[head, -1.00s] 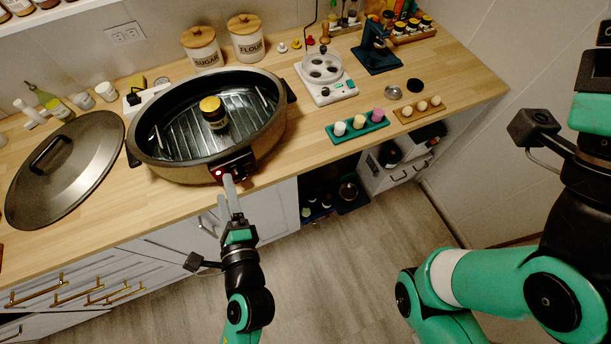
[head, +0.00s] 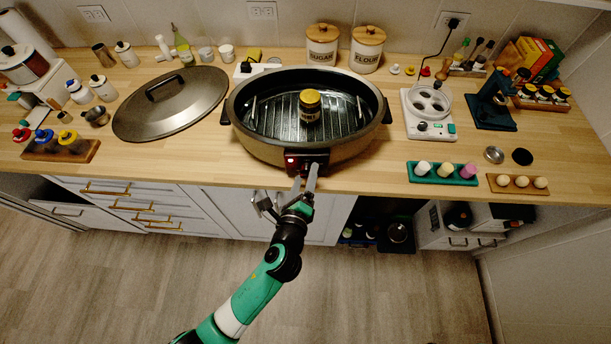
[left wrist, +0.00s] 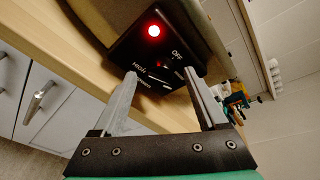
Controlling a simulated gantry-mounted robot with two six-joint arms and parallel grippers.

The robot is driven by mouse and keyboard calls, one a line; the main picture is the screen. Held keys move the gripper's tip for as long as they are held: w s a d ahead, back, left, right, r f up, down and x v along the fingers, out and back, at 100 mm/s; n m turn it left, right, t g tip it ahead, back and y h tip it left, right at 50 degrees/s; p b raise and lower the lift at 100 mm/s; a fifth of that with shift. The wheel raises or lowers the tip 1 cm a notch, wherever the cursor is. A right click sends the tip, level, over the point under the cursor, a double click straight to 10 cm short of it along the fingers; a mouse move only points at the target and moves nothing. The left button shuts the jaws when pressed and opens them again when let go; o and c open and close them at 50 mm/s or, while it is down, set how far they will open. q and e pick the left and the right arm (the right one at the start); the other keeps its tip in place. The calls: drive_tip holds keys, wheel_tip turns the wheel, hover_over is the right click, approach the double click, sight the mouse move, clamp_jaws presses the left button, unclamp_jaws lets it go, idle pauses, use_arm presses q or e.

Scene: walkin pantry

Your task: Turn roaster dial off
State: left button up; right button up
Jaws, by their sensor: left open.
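The roaster (head: 270,148) is a large dark oval pan on the counter, with a black control box (head: 307,160) on its front. The box carries a lit red lamp, also clear in the left wrist view (left wrist: 153,31), and an OFF label. The dial (left wrist: 160,76) is black on black, so its outline and setting are hard to read; a pale mark shows near it. My left gripper (head: 305,173) is open at the box's front. In the left wrist view its two fingers (left wrist: 161,73) lie on either side of the dial area; contact cannot be told. My right gripper is out of view.
A jar with a yellow lid (head: 309,104) stands inside the roaster. The roaster's lid (head: 172,103) lies on the counter to its left. An egg cooker base (head: 428,118) and a teal egg tray (head: 443,173) are to the right. Cabinet doors are below the counter edge.

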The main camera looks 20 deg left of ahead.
use_arm(q)
drive_tip(key=shift+w, duration=0.25)
clamp_jaws()
drive_tip(key=shift+f, duration=0.1)
idle(0.3)
drive_tip(key=shift+s+a+f+n+t+b, duration=0.1)
drive_tip(key=shift+n+t+b, duration=0.6)
drive_tip(key=shift+n+b, duration=1.95)
drive_tip(key=shift+w+d+f+n+t+b, duration=0.15)
drive_tip(key=shift+n+t+b, duration=0.55)
drive_tip(key=shift+n+b, duration=1.9)
drive_tip(key=shift+s+a+f+n+t+b, duration=0.15)
drive_tip(key=shift+n+t+b, duration=0.8)
drive_tip(key=shift+b, duration=3.1)
drive_tip(key=shift+r+g, duration=0.1)
drive_tip(key=shift+g, duration=0.15)
